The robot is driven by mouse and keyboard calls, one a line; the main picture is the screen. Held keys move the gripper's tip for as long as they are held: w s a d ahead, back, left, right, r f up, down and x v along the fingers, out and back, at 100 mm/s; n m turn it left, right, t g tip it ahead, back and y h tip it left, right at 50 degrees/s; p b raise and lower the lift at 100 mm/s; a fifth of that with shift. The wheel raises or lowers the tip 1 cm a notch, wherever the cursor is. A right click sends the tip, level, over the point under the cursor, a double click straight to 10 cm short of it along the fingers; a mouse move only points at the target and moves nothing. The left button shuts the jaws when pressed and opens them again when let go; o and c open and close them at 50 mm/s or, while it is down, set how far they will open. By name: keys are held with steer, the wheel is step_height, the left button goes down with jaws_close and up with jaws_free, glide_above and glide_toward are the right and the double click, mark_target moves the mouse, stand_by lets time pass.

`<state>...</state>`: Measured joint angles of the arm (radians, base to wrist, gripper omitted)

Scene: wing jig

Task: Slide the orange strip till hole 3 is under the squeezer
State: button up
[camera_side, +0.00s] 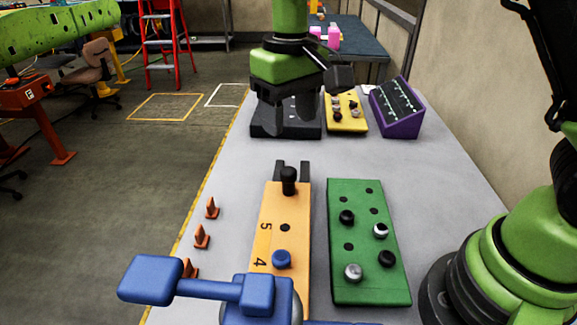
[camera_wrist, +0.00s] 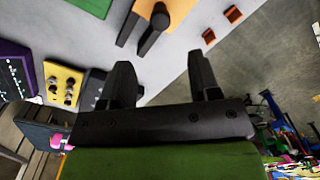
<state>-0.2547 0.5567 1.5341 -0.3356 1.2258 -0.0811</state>
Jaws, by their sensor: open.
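The orange strip (camera_side: 268,230) lies lengthwise on the table, with the numbers 5 and 4 showing. A black peg (camera_side: 289,180) stands at its far end, between two dark uprights. A blue round plug (camera_side: 281,259) sits beside the number 4. The blue squeezer (camera_side: 258,297) covers the strip's near part, so hole 3 and its number are hidden. My gripper (camera_side: 290,125) is open and empty above the far end of the table, apart from the strip. In the wrist view its two fingers (camera_wrist: 163,85) are spread, and the strip's end (camera_wrist: 178,10) shows at the top.
A green board (camera_side: 365,240) with several pegs lies right of the strip. Small orange cones (camera_side: 201,237) line the left edge. A black block (camera_side: 265,128), a yellow board (camera_side: 353,122) and a purple rack (camera_side: 397,108) stand at the back. Table between them and the strip is clear.

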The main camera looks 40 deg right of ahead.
mark_target(289, 170)
step_height(289, 170, down, 10)
steer(key=shift+f, duration=0.15)
stand_by(0.3)
